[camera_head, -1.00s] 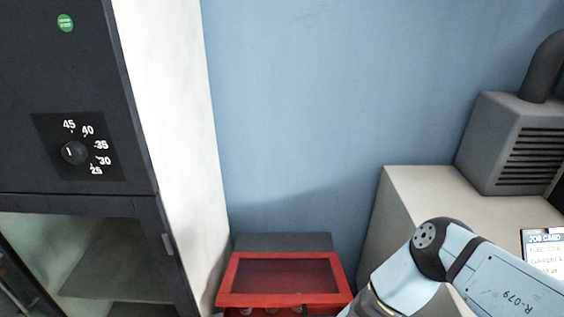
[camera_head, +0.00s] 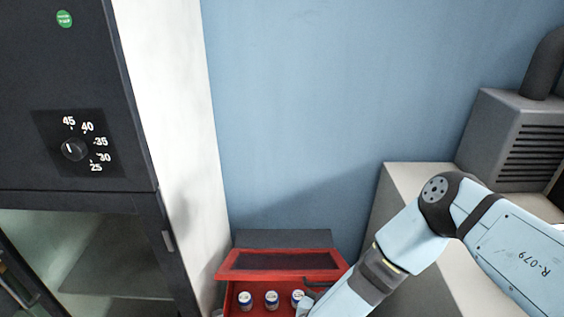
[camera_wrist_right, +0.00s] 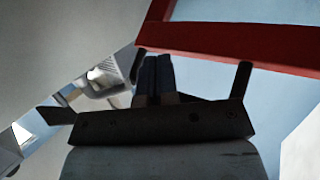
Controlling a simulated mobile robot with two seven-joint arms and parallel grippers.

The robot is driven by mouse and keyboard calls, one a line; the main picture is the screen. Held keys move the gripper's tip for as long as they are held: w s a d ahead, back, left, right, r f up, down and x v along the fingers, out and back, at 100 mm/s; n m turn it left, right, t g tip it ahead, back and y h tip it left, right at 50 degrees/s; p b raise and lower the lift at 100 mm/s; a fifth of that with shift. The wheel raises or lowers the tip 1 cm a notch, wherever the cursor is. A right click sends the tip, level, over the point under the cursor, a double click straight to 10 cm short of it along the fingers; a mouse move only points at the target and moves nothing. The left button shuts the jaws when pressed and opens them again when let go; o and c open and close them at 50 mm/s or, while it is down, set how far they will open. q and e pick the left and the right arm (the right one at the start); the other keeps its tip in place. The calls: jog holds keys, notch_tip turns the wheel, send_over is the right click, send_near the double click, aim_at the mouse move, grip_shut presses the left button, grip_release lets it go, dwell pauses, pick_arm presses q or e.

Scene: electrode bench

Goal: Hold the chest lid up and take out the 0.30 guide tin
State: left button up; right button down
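The red chest (camera_head: 227,297) stands low in front of the blue wall, its red-framed lid (camera_head: 284,276) raised part way. Three white tins with blue bands show inside: a left tin (camera_head: 245,301), a middle tin (camera_head: 271,300) and a right tin (camera_head: 297,298). Their labels are too small to read. In the right wrist view, my right gripper (camera_wrist_right: 156,75) has its dark fingers together beside a dark handle (camera_wrist_right: 243,80) on the lid's red edge (camera_wrist_right: 230,45). Whether the handle bar is pinched or only hooked is unclear. My left gripper is out of view.
A dark oven-like cabinet (camera_head: 75,90) with a numbered dial (camera_head: 75,149) stands at the left, beside a white panel. A pale bench (camera_head: 410,180) with a grey vented unit (camera_head: 510,140) is at the right. My right arm covers the chest's front right corner.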

jog(key=shift+w+r, duration=0.7)
jog(key=shift+r, duration=0.2)
jog(key=shift+w+r, duration=0.7)
jog(key=shift+r, duration=0.2)
jog(key=shift+w+r, duration=1.5)
jog(key=w+r, duration=0.4)
jog(key=w, duration=0.3)
jog(key=shift+w+r, duration=0.25)
jog(key=shift+r, duration=0.05)
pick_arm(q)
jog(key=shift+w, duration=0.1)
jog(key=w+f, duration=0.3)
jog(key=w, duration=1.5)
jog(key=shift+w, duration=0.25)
